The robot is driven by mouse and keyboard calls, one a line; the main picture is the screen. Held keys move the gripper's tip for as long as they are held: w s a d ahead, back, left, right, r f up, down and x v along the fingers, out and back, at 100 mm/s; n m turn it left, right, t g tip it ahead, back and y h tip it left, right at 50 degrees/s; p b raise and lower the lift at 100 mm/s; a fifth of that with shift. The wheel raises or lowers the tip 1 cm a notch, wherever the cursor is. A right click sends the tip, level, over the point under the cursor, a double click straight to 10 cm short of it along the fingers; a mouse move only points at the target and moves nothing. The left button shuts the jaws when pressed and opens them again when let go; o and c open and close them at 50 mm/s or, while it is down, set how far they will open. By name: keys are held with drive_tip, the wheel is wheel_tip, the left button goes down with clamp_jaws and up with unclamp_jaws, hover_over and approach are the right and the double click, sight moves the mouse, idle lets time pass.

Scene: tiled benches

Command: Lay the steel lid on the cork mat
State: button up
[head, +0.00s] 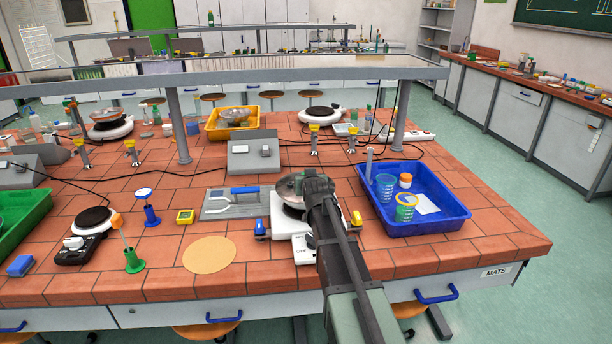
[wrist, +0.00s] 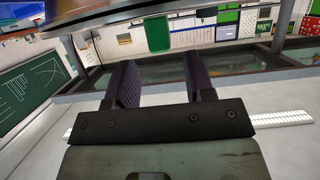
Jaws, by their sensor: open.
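The steel lid (head: 288,186) is a shiny shallow disc in the head view, on a white hotplate (head: 283,222) near the middle of the bench. My gripper (head: 317,182) is at its right side and hides part of it. In the wrist view my gripper (wrist: 158,70) has its two dark fingers apart. A curved metal edge, apparently the lid (wrist: 90,14), crosses the top left there; I cannot tell whether the fingers touch it. The cork mat (head: 209,255) is a bare tan disc lying flat near the front edge, left of the hotplate.
A blue tray (head: 448,223) with beakers stands right of my arm. A grey board with a blue handle (head: 245,190), a yellow timer (head: 186,217) and a green-based stand (head: 133,262) lie around the mat. A raised shelf (head: 250,75) spans the bench behind.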

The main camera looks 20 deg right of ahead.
drive_tip(key=p+v, duration=0.1)
drive_tip(key=v, duration=0.5)
drive_tip(key=s+a+f+n+g+y, duration=0.1)
drive_tip(key=s+a+f+g, duration=0.3)
drive_tip(key=s+a, duration=0.4)
drive_tip(key=s+a+f+n+g+y, duration=0.1)
drive_tip(key=s+a+f+g+y, duration=0.1)
drive_tip(key=s+a+f+g, duration=0.2)
drive_tip(key=s+a+f, duration=0.2)
drive_tip(key=s+a, duration=0.1)
drive_tip(key=s, duration=0.1)
drive_tip(key=shift+s+a+g+y, duration=0.4)
drive_tip(key=s+a+g, duration=0.1)
drive_tip(key=s, duration=0.2)
drive_tip(key=s+a+n+g, duration=0.1)
drive_tip(key=s+a+g, duration=0.1)
drive_tip(key=s, duration=0.1)
drive_tip(key=s+a+f+g, duration=0.1)
drive_tip(key=s, duration=0.3)
drive_tip(key=shift+a+f+n+g+y, duration=0.1)
drive_tip(key=shift+a+n+g+y, duration=0.15)
drive_tip(key=shift+n+g+y, duration=0.05)
drive_tip(key=shift+o, duration=0.4)
drive_tip(key=shift+w, duration=0.15)
drive_tip(key=shift+p, duration=0.3)
